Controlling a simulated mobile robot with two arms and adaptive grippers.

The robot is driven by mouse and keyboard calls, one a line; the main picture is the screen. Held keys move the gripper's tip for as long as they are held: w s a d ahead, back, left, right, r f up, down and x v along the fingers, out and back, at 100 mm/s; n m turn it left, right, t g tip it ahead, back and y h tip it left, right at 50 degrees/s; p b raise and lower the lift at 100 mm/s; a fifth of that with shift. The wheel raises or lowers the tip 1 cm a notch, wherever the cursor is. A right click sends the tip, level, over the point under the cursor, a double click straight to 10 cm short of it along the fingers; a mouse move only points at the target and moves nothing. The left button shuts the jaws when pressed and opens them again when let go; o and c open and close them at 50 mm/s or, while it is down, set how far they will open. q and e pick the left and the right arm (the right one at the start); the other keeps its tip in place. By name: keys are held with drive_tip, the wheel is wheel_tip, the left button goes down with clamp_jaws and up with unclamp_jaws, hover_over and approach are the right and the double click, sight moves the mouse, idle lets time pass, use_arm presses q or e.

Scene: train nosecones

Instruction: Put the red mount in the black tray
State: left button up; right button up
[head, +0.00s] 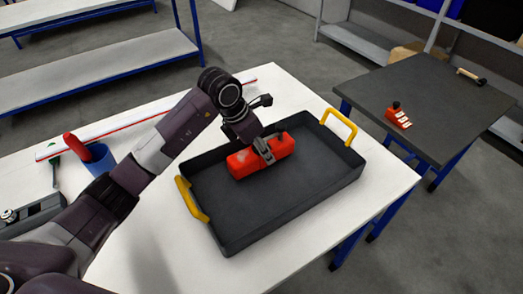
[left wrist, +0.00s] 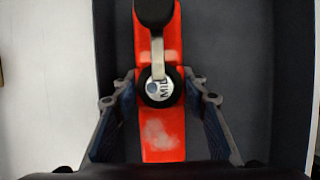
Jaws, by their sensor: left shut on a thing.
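The red mount (head: 281,147) is a long red block at the far left part of the black tray (head: 290,200). My left gripper (head: 266,150) is above it and shut on its middle. In the left wrist view the red mount (left wrist: 163,130) runs lengthwise between the two fingers of the left gripper (left wrist: 162,105), with a round metal and black fitting on top. The dark tray floor (left wrist: 235,60) shows beside it. I cannot tell whether the mount touches the tray floor. My right gripper is not in view.
The tray has yellow handles (head: 340,126) and stands on a white table (head: 165,240). A blue cup (head: 98,160) with a red-handled tool and a long white-and-red strip (head: 130,120) lie at left. A dark table (head: 430,100) at right holds a small red object (head: 397,117) and a hammer (head: 470,76).

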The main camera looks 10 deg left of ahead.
use_arm(q)
drive_tip(key=shift+f, duration=0.5)
drive_tip(key=shift+f, duration=0.25)
drive_tip(key=o, duration=1.3)
drive_tip(key=shift+r, duration=0.15)
drive_tip(key=shift+a+r, duration=0.1)
drive_tip(key=shift+r, duration=0.15)
drive_tip(key=b+v, duration=0.1)
drive_tip(key=v, duration=1)
drive_tip(key=shift+s+r+b, duration=0.2)
drive_tip(key=shift+r+b, duration=0.05)
drive_tip(key=shift+b, duration=0.15)
